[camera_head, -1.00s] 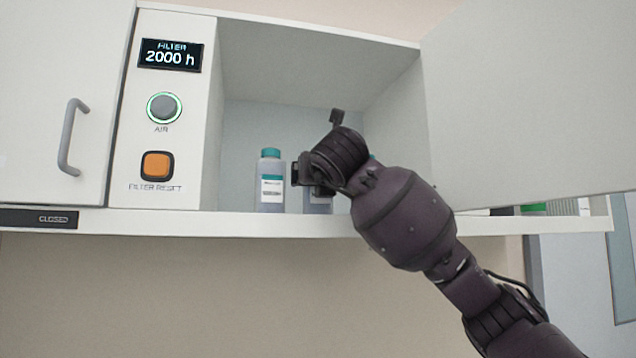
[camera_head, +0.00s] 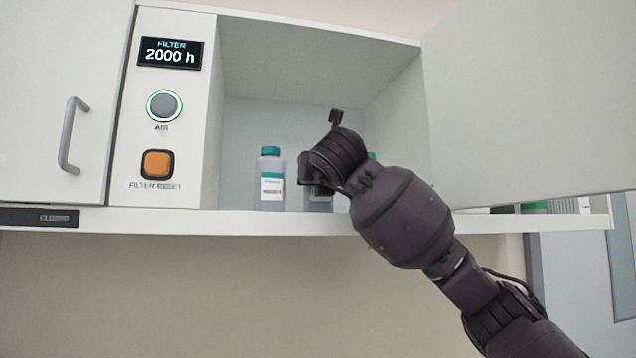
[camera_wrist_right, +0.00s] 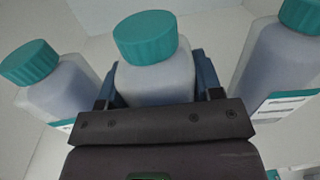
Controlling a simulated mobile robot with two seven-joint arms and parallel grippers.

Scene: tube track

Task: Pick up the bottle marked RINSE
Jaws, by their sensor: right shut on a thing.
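Three grey bottles with teal caps stand in the open cabinet. The left bottle (camera_head: 271,180) shows clearly in the head view, and it also shows in the right wrist view (camera_wrist_right: 58,92). The middle bottle (camera_head: 317,202) is mostly behind my right gripper (camera_head: 312,172). In the right wrist view, my right gripper (camera_wrist_right: 158,88) is shut on this middle bottle (camera_wrist_right: 155,78), below its cap. The right bottle (camera_wrist_right: 275,62) stands apart, and only a bit of its cap (camera_head: 372,155) shows in the head view. No label is readable as RINSE; the held bottle's label is hidden. My left gripper is out of view.
The shelf edge (camera_head: 290,224) runs below the bottles. The open door (camera_head: 530,100) is at the right. A panel (camera_head: 180,105) with a display, a round button and an orange button is at the left. Free room lies above the bottles.

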